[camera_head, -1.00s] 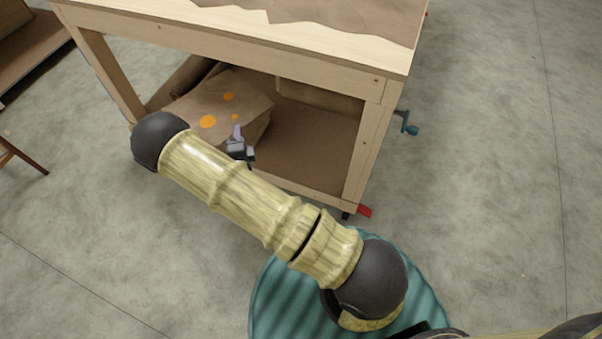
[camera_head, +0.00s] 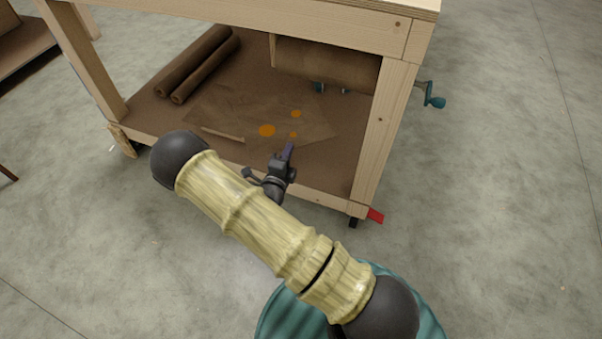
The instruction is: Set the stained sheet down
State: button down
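The stained sheet (camera_head: 232,113) is brown paper with several orange spots. It lies nearly flat on the lower shelf (camera_head: 165,118) of the wooden bench, its front edge slightly curled at the left. My gripper (camera_head: 289,149) is at the sheet's front right edge, just below the orange spots, over the front of the shelf. Its fingers are small and seen from behind, so I cannot tell whether they still pinch the sheet or are apart. My arm crosses in front of the bench and hides part of its front.
Two brown rolls (camera_head: 200,62) lie on the shelf's back left. A wide brown roll (camera_head: 325,68) hangs under the bench top at the right. The bench's right front leg (camera_head: 382,135) and front rail (camera_head: 330,203) bound the opening. A teal crank (camera_head: 434,100) sticks out at the right.

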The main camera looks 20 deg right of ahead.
jog(key=shift+m+g+h, duration=0.4)
jog(key=shift+m+h, duration=0.1)
jog(key=shift+h, duration=0.1)
jog(key=d+f+b, duration=0.3)
jog(key=f, duration=0.1)
jog(key=shift+s, duration=0.4)
jog(key=shift+f, duration=0.15)
notch_tip(320, 180, down, 13)
jog(key=b, duration=0.7)
jog(key=shift+f, duration=0.2)
jog(key=shift+f+b, duration=1.25)
jog(key=shift+f, duration=1)
